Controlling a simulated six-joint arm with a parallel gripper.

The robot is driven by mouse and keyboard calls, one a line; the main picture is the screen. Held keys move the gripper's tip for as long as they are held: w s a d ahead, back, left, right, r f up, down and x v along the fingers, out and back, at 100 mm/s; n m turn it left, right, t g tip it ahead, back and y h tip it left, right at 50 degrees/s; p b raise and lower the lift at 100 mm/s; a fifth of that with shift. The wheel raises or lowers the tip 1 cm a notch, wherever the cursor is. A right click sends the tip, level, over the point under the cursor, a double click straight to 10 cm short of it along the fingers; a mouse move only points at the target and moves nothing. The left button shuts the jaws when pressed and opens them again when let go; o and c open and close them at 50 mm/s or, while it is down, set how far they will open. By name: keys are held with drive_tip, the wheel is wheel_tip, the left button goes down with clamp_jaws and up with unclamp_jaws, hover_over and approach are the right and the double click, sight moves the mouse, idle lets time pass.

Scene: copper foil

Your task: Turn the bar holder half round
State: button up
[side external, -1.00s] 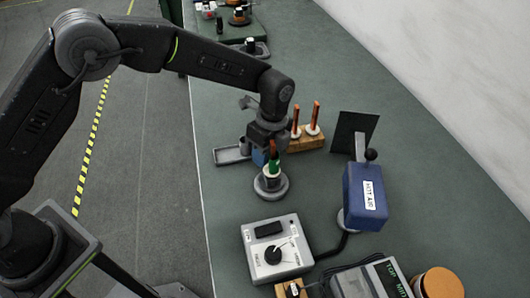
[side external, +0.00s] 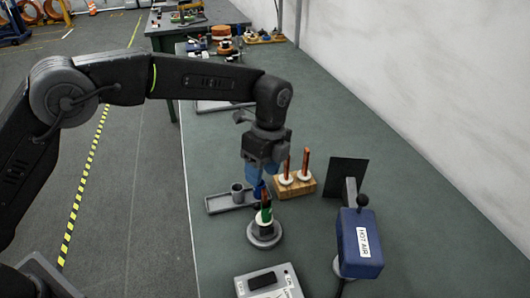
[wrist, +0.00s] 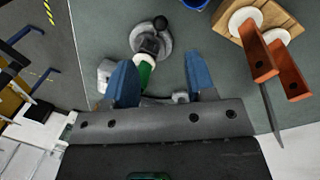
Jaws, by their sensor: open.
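The bar holder (side external: 264,238) is a round grey base with a dark clamp on the bench, also seen at the top of the wrist view (wrist: 152,40). A bar with a green section and a reddish top (side external: 266,214) stands in it; its green and white part shows in the wrist view (wrist: 145,72). My gripper (side external: 258,187) is above the holder, its blue fingers apart. In the wrist view my gripper (wrist: 161,68) has the green part between its fingers, nearer the left one. I see no contact; the height gap is hard to judge there.
A grey tray (side external: 215,208) with a cup (side external: 237,193) is on the left. A blue hot air tool (side external: 352,258) and a black panel (side external: 347,172) stand to the right. A grey control box (side external: 272,287) is in front.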

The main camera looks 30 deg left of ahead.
drive_tip(key=shift+w+r, duration=0.25)
drive_tip(key=shift+r, duration=0.9)
drive_tip(key=shift+w+r, duration=0.2)
drive_tip(key=shift+r, duration=0.95)
drive_tip(key=shift+d, duration=0.1)
drive_tip(key=s+a+r+n+t+h, duration=0.1)
drive_tip(key=s+a+r+n+t, duration=0.3)
drive_tip(key=s+a+r+n, duration=0.75)
drive_tip(key=s+a+f+n+t, duration=0.1)
drive_tip(key=s+a+n+t, duration=0.1)
drive_tip(key=s+a+n, duration=0.2)
drive_tip(key=s+a+f+n+t, duration=0.1)
drive_tip(key=s+a+n, duration=0.4)
drive_tip(key=s, duration=0.6)
drive_tip(key=shift+s+f+t+y, duration=0.2)
drive_tip(key=shift+f+t+y, duration=0.15)
drive_tip(key=shift+f, duration=0.45)
